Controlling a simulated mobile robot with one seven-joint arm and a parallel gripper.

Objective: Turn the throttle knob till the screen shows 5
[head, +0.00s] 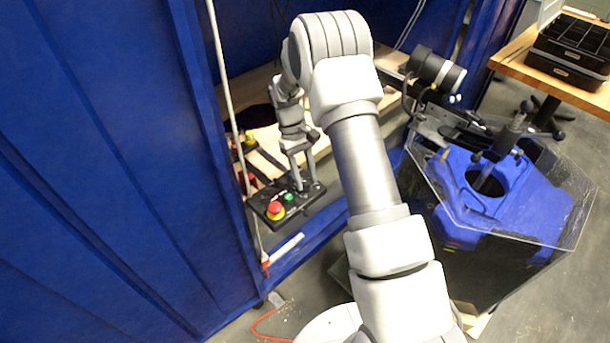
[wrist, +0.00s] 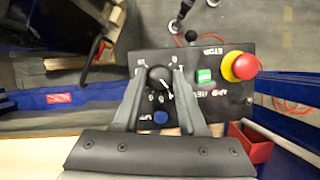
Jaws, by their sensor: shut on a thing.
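The throttle knob (wrist: 159,78) is round and black with a white pointer line. It sits on a black control box (head: 266,203) among printed dial marks, partly covered by my fingers. My gripper (wrist: 159,76) is shut on the knob, with one finger on each side of it. In the head view my gripper (head: 303,182) reaches down onto the far right part of the box, and the knob is hidden there. I cannot make out a screen with a number in either view.
On the box are a red stop button (head: 275,209) on a yellow base, a green button (head: 288,197) and a blue button (wrist: 160,118). A blue curtain wall (head: 110,150) stands at left. A clear-walled tank (head: 560,215) with a blue unit stands at right.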

